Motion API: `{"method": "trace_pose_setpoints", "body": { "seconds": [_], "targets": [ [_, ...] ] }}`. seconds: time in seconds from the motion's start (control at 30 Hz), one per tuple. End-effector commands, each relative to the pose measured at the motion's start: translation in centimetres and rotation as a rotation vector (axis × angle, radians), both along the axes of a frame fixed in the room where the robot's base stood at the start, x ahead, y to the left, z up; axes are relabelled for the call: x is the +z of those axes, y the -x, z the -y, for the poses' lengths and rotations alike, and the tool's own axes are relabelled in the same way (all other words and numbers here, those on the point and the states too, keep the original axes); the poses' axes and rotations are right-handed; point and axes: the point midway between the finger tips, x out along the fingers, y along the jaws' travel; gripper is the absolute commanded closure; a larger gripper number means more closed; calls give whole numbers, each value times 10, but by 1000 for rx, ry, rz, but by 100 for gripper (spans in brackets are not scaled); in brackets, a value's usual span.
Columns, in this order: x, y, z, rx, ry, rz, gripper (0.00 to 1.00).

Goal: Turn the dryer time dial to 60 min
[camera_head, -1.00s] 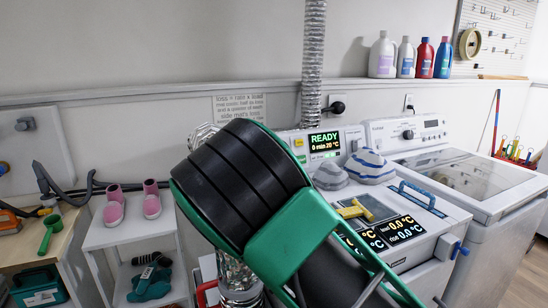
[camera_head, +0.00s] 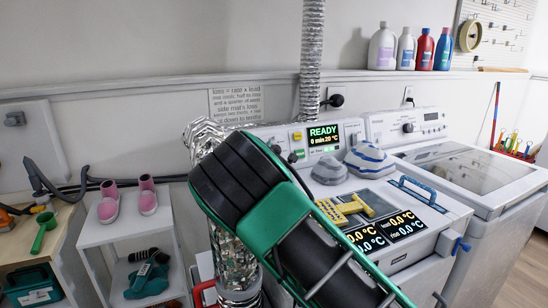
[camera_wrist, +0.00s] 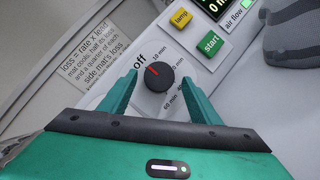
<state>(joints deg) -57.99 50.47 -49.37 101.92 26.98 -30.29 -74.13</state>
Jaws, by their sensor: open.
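The black dryer time dial (camera_wrist: 159,84) with its red mark sits on the light panel in the wrist view. The mark points up and slightly left, between the "off" and "10 min" labels. The "60 min" label (camera_wrist: 170,103) is at the dial's lower right. My gripper (camera_wrist: 157,72) is open, one green finger on each side of the dial. Gaps show between both fingers and the dial. In the head view my wrist hides much of the panel's left part. The dryer display (camera_head: 324,136) reads READY, 0 min, 20 °C.
A yellow lamp button (camera_wrist: 181,18) and a green start button (camera_wrist: 211,43) are right of the dial. Grey and striped rounded items (camera_head: 369,160) and a yellow piece (camera_head: 345,207) lie on the dryer top. A foil duct (camera_head: 234,258) stands left of the dryer.

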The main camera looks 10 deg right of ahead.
Motion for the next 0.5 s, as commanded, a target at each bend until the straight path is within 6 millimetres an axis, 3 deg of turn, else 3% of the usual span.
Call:
{"method": "trace_pose_setpoints", "body": {
  "seconds": [0.37,0.4,0.5],
  "targets": [
    [0,-7,0,1,0,0,43],
    [0,-7,0,1,0,0,45],
    [0,-7,-1,1,0,0,69]
  ]
}}
